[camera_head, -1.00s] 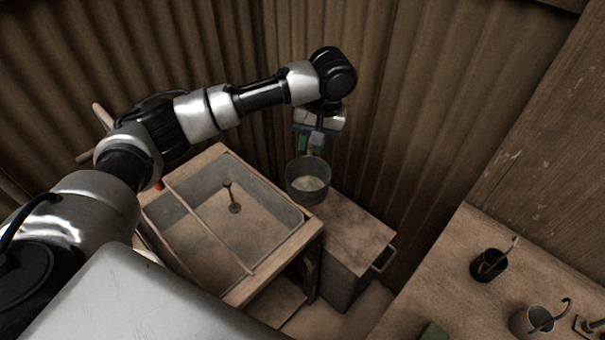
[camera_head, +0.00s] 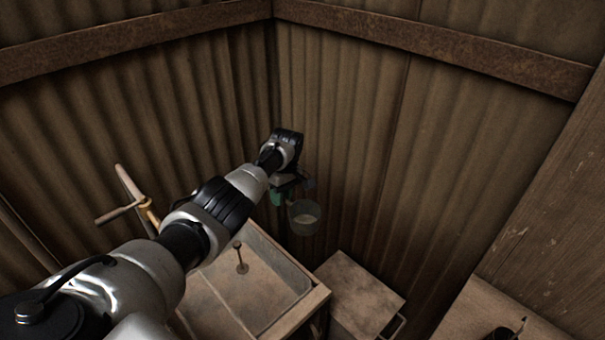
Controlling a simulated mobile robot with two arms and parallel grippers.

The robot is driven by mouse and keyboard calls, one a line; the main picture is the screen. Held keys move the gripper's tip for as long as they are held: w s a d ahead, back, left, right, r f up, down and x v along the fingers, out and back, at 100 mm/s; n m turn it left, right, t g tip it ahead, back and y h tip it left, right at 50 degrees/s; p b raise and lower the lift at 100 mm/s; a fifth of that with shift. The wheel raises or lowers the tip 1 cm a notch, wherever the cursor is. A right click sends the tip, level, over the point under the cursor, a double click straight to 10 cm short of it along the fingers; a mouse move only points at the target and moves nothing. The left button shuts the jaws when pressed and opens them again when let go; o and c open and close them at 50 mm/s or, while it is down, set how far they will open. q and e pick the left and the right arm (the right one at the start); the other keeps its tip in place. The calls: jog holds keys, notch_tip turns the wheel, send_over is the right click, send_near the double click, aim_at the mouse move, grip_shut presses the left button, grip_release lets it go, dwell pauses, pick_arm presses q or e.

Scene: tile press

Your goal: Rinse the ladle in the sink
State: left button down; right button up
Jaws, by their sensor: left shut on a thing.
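The ladle (camera_head: 304,218) is a grey, round, deep cup with a paler patch inside; its handle is mostly hidden at my gripper. My left gripper (camera_head: 287,195) is shut on it and holds it in the air, near the wall corner, past the far right part of the sink in the picture. The sink (camera_head: 312,302) is a grey basin in a wooden frame at the bottom centre, with a thin upright post inside. My left arm covers its left part. My right gripper is not in view.
A brass fitting with wooden handles (camera_head: 147,212) is at the wall left of the sink. A box with a side handle (camera_head: 358,293) stands right of the sink. A wooden worktop (camera_head: 472,318) with a dark cup is at the lower right. Corrugated walls close in behind.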

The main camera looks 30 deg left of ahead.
pick_arm(q)
jog(key=s+a+f+n+p, duration=0.2)
jog(key=s+a+f+n, duration=0.25)
jog(key=s+f, duration=0.85)
jog(key=shift+h, duration=0.4)
jog(key=f+b, duration=1.6)
jog(key=a+f+b, duration=0.1)
jog(key=f+b, duration=0.7)
jog(key=shift+w+a+f+b, duration=0.1)
jog(key=shift+w+f+b, duration=0.15)
jog(key=shift+w+b, duration=0.05)
jog(key=shift+r, duration=0.15)
dwell(1.5)
